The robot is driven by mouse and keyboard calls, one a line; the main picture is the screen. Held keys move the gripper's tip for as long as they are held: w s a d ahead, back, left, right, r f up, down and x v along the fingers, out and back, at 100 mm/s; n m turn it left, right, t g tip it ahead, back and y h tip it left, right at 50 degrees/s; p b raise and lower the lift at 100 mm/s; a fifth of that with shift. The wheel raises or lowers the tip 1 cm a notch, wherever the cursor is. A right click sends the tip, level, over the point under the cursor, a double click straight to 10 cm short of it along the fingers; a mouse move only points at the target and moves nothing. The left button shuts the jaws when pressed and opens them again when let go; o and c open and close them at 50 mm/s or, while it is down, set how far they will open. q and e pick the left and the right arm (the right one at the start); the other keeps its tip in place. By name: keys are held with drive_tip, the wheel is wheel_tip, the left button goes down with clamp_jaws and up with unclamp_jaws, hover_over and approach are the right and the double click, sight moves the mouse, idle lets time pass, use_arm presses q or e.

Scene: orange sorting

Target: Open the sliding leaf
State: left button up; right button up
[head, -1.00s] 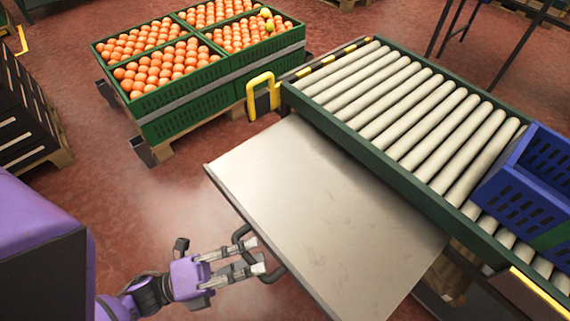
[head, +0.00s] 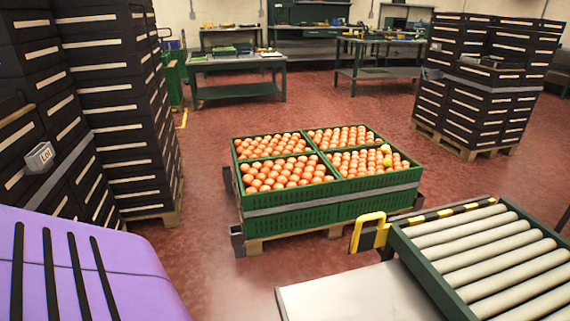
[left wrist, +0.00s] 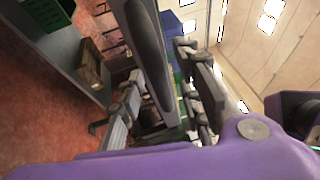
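The sliding leaf (head: 350,298) is a pale flat metal plate beside the roller conveyor. Only its far part shows at the bottom of the head view. Its front edge and handle are out of that view. In the left wrist view a dark bar (left wrist: 152,60), which looks like the leaf's handle, runs between the fingers of my left gripper (left wrist: 160,95). The fingers stand apart, with a gap visible on the bar's right side; I cannot tell whether either finger touches it. My right gripper is in neither current view.
Green crates of oranges (head: 300,210) stand on a pallet beyond the leaf. Stacked black crates (head: 120,120) stand at left, more (head: 490,90) at right.

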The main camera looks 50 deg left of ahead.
use_arm(q)
drive_tip(key=shift+s+a, duration=0.1)
drive_tip(key=v, duration=1.1)
drive_tip(key=shift+s+a, duration=0.25)
drive_tip(key=shift+a, duration=0.05)
